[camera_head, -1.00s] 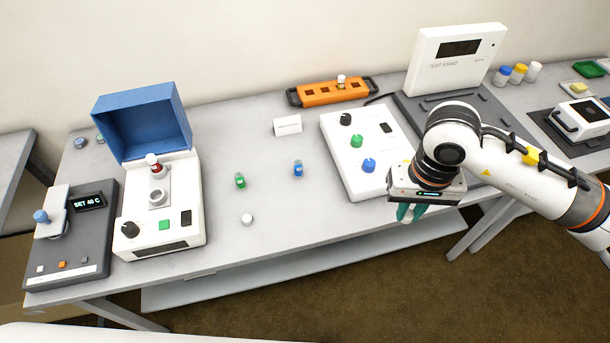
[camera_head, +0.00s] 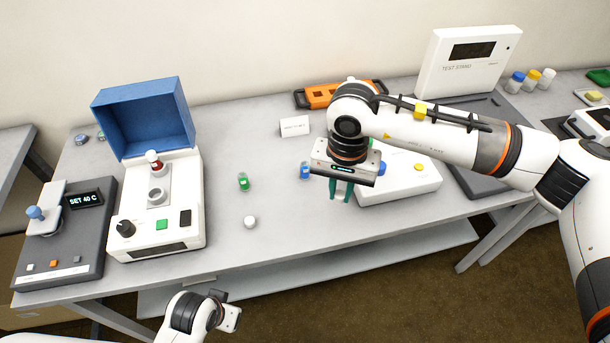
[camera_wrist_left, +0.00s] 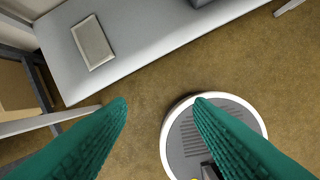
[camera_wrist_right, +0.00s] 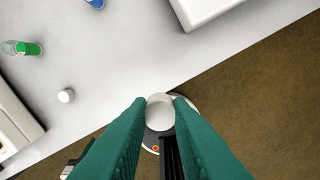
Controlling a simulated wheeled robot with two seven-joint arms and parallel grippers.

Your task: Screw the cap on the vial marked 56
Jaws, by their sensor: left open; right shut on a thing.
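My right gripper (camera_head: 340,197) is above the front edge of the table. In the right wrist view its green fingers (camera_wrist_right: 159,101) are shut on a round white cap-like piece (camera_wrist_right: 159,115). A second small white cap (camera_head: 249,222) lies on the table; it also shows in the right wrist view (camera_wrist_right: 66,96). A green vial (camera_head: 243,181) and a blue vial (camera_head: 305,170) stand behind it, and I cannot read the number on either. My left gripper (camera_wrist_left: 160,108) is open and empty, over the floor in front of the table.
A heater with a display (camera_head: 70,225) stands at left. A white control box (camera_head: 410,190) and an orange rack (camera_head: 320,97) are partly behind my right arm.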

